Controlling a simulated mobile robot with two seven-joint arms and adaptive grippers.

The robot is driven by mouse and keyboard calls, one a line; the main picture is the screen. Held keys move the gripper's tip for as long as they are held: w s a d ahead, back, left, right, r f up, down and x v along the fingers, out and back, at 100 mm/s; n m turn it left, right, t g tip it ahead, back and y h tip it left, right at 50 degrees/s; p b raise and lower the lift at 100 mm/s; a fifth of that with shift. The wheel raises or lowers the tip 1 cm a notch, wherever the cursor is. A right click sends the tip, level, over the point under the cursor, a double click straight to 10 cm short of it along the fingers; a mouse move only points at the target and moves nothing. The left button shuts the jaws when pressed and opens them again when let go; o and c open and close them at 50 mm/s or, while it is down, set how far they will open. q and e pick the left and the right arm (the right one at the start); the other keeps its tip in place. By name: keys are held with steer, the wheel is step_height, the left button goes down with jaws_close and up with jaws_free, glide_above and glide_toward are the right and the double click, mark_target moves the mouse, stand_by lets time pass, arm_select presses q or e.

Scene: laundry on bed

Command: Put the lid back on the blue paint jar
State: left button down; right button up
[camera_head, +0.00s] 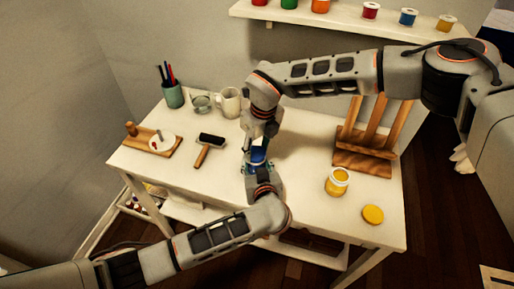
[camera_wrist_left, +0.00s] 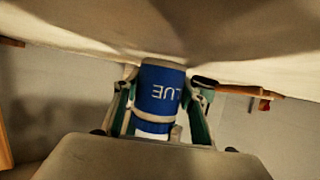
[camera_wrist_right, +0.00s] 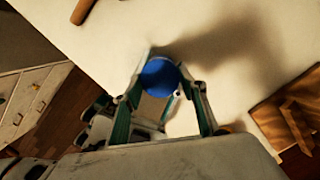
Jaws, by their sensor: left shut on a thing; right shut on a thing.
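The blue paint jar (camera_wrist_left: 160,88) is held between the fingers of my left gripper (camera_wrist_left: 158,112); its blue label shows upside down in the left wrist view. In the head view the jar (camera_head: 257,155) is at the middle of the table, partly hidden by both grippers. My left gripper (camera_head: 258,168) reaches it from the front. My right gripper (camera_head: 257,142) is directly above, shut on the round blue lid (camera_wrist_right: 160,73) seen in the right wrist view. Whether the lid touches the jar's rim is hidden.
A yellow jar (camera_head: 337,181) and yellow lid (camera_head: 373,214) are at the table's right. A wooden easel (camera_head: 362,150) stands behind them. A roller (camera_head: 209,146), wooden board (camera_head: 140,142), mug (camera_head: 229,102) and pen cup (camera_head: 173,96) are at the left.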

steer(key=m+h, duration=0.1)
steer(key=m, duration=0.6)
steer(key=shift+a, duration=0.15)
steer(key=m+h, duration=0.1)
steer(key=m, duration=0.5)
steer(key=shift+a, duration=0.1)
steer(key=m, duration=0.7)
steer(key=shift+g+h, duration=0.3)
steer(key=shift+h, duration=0.1)
steer(key=m+g, duration=0.1)
steer(key=m, duration=0.6)
steer(key=shift+w, duration=0.15)
steer(key=o, duration=0.7)
steer(key=shift+r, duration=2.2)
